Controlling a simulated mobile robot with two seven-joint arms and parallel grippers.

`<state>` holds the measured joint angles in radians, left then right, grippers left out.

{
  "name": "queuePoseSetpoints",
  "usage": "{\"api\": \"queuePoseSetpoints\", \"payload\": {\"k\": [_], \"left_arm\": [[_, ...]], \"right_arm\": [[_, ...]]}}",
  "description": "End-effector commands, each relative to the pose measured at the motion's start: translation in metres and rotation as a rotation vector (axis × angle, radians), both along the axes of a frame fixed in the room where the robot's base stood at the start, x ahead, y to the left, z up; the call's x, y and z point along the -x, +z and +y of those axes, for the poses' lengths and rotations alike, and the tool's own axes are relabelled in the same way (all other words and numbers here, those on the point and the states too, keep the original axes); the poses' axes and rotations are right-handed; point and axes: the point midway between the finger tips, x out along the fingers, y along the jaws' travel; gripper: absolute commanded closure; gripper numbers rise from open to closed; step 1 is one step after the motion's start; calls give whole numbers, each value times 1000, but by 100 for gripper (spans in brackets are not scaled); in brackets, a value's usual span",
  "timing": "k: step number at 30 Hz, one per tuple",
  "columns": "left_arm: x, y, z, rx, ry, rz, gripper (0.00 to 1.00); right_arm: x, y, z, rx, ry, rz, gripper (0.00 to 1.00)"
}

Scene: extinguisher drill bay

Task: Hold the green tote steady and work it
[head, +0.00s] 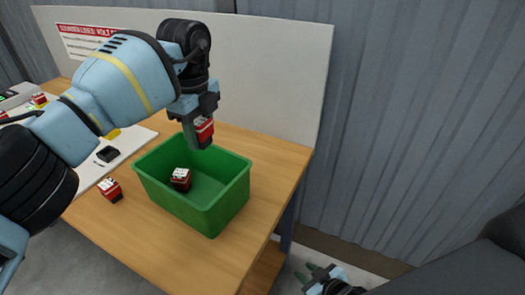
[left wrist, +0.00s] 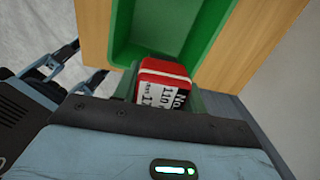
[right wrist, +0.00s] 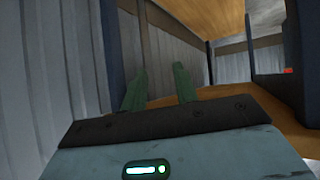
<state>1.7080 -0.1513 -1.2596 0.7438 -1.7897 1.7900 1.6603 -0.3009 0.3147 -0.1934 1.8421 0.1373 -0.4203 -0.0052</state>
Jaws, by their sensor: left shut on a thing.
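The green tote (head: 215,214) stands open on the wooden table near its right end. A red, white and black block (head: 181,178) lies inside it. My left gripper (head: 198,139) is shut on another such block (head: 205,127), above the tote's far side. The left wrist view shows this held block (left wrist: 163,82) with a printed label, and the tote (left wrist: 122,40) beyond it. My right gripper (head: 308,275) is open and empty, low beside the table and away from the tote. Its two green fingers stand apart in the right wrist view (right wrist: 160,85).
A similar block (head: 110,189) sits on the table left of the tote. A white board (head: 90,172) carries a small black item (head: 107,154). More red blocks (head: 39,98) lie far left. An upright panel (head: 270,75) closes off the table's back. Bare tabletop lies in front.

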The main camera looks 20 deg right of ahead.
Motion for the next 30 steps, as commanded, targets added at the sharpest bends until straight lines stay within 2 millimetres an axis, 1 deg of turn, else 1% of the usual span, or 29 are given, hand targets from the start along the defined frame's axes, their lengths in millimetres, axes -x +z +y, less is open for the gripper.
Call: {"api": "queuePoseSetpoints", "payload": {"k": [1, 3, 8, 9, 11, 12, 14, 15, 17, 18, 20, 21, 23, 24, 26, 27, 29, 30], "left_arm": [[0, 0, 0, 1, 0, -1, 88], [0, 0, 0, 1, 0, -1, 88], [0, 0, 0, 1, 0, -1, 88], [0, 0, 0, 1, 0, -1, 88], [0, 0, 0, 1, -1, -1, 88], [0, 0, 0, 1, -1, -1, 88], [0, 0, 0, 1, -1, -1, 88], [0, 0, 0, 1, -1, -1, 88], [0, 0, 0, 1, -1, -1, 88], [0, 0, 0, 1, -1, -1, 88], [0, 0, 0, 1, -1, -1, 88], [0, 0, 0, 1, 0, -1, 88], [0, 0, 0, 1, 0, -1, 88], [0, 0, 0, 1, 0, -1, 88], [0, 0, 0, 1, 0, -1, 88], [0, 0, 0, 1, 0, -1, 88], [0, 0, 0, 1, 0, -1, 88], [0, 0, 0, 1, 0, -1, 88]], "right_arm": [[-23, 9, -9, 19, 12, -23, 70], [-49, 20, -20, 39, 23, -43, 70], [-107, 52, -51, 88, 33, -89, 70], [-121, 62, -59, 100, 35, -101, 70], [-141, 78, -72, 120, 33, -119, 70], [-154, 90, -80, 131, 32, -131, 70], [-173, 108, -91, 148, 30, -151, 70], [-185, 121, -97, 157, 28, -164, 70], [-202, 141, -104, 166, 28, -185, 70], [-212, 155, -107, 172, 29, -200, 70], [-226, 176, -108, 175, 34, -223, 70], [-234, 190, -106, 175, 39, -240, 70], [-245, 210, -100, 171, 52, -266, 70], [-251, 223, -94, 166, 63, -282, 70], [-258, 240, -82, 156, 84, -306, 70], [-261, 252, -72, 146, 100, -322, 70], [-264, 267, -56, 129, 128, -343, 70], [-265, 276, -44, 116, 147, -356, 70]]}}
